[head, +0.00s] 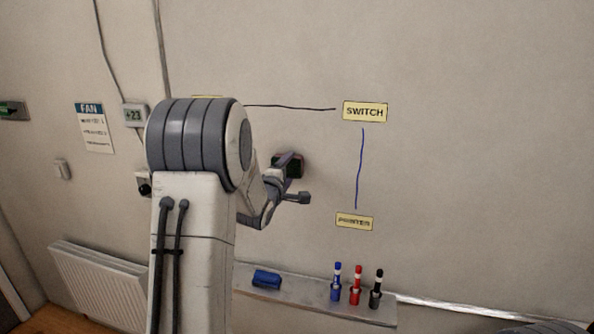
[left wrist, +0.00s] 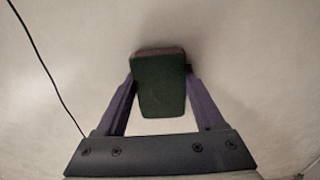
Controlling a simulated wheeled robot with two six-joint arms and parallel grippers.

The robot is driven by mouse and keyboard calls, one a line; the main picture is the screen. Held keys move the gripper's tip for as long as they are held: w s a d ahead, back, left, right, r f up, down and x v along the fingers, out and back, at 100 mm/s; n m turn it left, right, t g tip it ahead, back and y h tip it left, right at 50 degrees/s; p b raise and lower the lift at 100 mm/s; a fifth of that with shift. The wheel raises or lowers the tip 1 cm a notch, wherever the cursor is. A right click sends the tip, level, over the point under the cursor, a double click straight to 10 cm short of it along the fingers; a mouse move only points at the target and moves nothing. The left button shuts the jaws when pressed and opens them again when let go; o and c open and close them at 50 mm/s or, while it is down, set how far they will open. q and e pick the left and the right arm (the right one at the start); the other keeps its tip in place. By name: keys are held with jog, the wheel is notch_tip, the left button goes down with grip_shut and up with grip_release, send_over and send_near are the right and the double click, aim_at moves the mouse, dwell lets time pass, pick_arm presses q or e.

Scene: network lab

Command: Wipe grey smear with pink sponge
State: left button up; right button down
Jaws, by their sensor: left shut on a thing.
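My left gripper (head: 288,172) is shut on the sponge (head: 293,160), in front of the pale wall board and left of the blue line. In the left wrist view the sponge (left wrist: 160,88) sits between the two fingers of the gripper (left wrist: 160,98). It shows a dark green face, with a thin dull pink edge at its far side. It is at or very close to the wall surface; I cannot tell if it touches. I cannot make out a grey smear in either view; the sponge and my arm hide part of the wall. My right gripper is not in view.
Yellow labels SWITCH (head: 364,112) and PRINTER (head: 354,222) are joined by a blue line (head: 360,168). A black line (head: 290,107) runs left from SWITCH. Below, a ledge (head: 320,303) holds a blue block (head: 266,279) and blue, red (head: 355,291) and black markers.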

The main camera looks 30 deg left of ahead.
aim_at(266, 161)
pick_arm(q)
jog(key=shift+s+a+r, duration=0.1)
jog(key=shift+s+a, duration=0.1)
jog(key=shift+a, duration=0.75)
jog(key=shift+s+a, duration=0.2)
jog(key=shift+a, duration=0.7)
jog(key=shift+s+a+p, duration=0.2)
jog(key=shift+a+p, duration=0.05)
jog(key=shift+a, duration=0.45)
jog(key=shift+s+a+p, duration=0.2)
jog(key=shift+a+p, duration=0.05)
jog(key=shift+a, duration=0.45)
jog(key=shift+s+a+p, duration=0.2)
jog(key=shift+a+p, duration=0.05)
jog(key=shift+a, duration=0.45)
jog(key=v, duration=0.6)
jog(key=shift+d, duration=0.1)
jog(key=shift+v, duration=1.5)
